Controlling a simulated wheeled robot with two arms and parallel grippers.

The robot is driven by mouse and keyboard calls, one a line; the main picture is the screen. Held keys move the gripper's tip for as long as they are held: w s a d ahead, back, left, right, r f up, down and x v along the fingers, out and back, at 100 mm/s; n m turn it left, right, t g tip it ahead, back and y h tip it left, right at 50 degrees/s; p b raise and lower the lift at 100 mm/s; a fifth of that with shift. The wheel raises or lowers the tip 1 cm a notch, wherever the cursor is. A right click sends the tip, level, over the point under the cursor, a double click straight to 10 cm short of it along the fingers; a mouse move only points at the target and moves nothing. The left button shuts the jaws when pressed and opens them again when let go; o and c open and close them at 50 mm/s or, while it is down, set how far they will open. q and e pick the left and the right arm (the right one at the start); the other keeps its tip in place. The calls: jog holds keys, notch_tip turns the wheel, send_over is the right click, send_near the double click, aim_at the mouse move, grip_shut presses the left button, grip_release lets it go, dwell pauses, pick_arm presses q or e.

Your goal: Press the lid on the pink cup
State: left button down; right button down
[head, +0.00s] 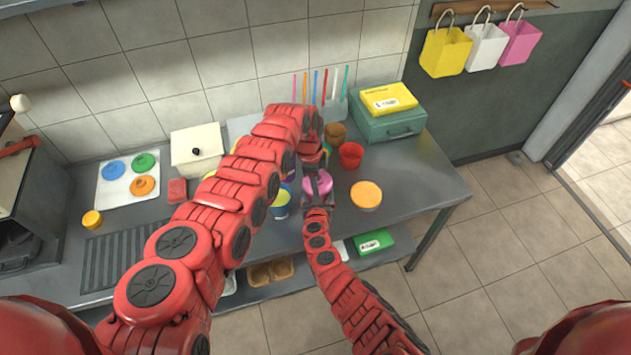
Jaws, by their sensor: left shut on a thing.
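The pink cup's round pink top (318,184) shows between my two grippers near the front of the counter. I cannot tell lid from cup rim there. My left gripper (315,168) reaches down from behind and above and is shut at the pink top, apparently on the pink lid. My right gripper (318,199) comes from the front, with dark fingers close around the cup's near side. Whether it is shut is not clear. The cup's body is mostly hidden by the grippers.
An orange-topped cup (366,195) and a red cup (351,155) stand to the right. A blue-and-yellow cup (281,203) is close on the left. A green box (390,120) stands behind. The counter's right end (430,175) is clear.

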pick_arm(q)
jog(key=shift+f, duration=0.1)
jog(key=shift+c, duration=2.2)
grip_release()
notch_tip(320, 180, up, 12)
jog(key=a, duration=0.1)
jog(key=shift+w+a, duration=0.2)
jog(key=shift+a, duration=0.05)
pick_arm(e)
grip_release()
